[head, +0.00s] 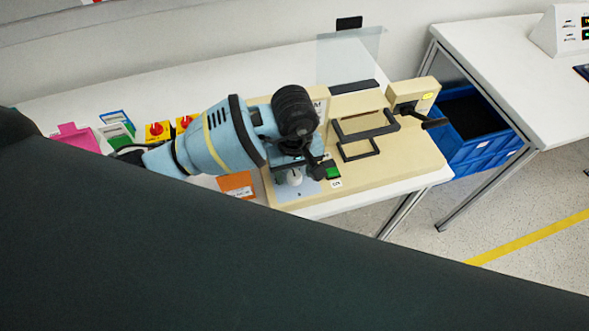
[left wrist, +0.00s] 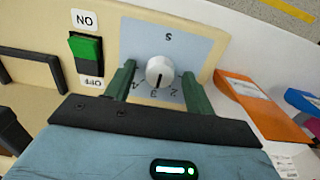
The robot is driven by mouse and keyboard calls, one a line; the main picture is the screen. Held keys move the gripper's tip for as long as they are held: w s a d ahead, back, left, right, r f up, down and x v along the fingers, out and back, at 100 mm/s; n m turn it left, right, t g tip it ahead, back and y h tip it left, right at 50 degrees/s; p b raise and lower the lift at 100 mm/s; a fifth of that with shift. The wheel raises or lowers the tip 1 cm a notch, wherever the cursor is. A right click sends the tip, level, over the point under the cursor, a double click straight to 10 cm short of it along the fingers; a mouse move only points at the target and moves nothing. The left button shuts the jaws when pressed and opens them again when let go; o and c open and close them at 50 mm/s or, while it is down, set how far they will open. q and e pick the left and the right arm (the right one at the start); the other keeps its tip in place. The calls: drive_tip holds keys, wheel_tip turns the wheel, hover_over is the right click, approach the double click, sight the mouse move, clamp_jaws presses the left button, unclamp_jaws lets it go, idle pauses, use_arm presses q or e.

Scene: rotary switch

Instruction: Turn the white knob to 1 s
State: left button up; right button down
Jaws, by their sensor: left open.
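The white knob (left wrist: 160,71) sits on a light blue dial plate (left wrist: 150,40) on a beige panel. The letter "s" shows at the top of the plate, and a few numerals show below the knob. A thin dark mark on the knob points down in the left wrist view. The 1 is not readable. My left gripper (left wrist: 160,74) is open, with one green finger on each side of the knob and a visible gap to it. In the head view my left gripper (head: 300,165) is over the beige machine, and the knob (head: 295,178) shows just below it.
A green ON/OFF switch (left wrist: 86,48) is beside the dial plate. An orange holder (left wrist: 262,105) lies on the table on the other side. Black handles (head: 362,132) stand up from the machine. A blue crate (head: 480,130) is beyond the table.

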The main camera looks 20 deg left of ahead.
use_arm(q)
drive_tip(key=c, duration=1)
drive_tip(key=shift+r, duration=0.1)
use_arm(e)
drive_tip(key=shift+w+r, duration=0.15)
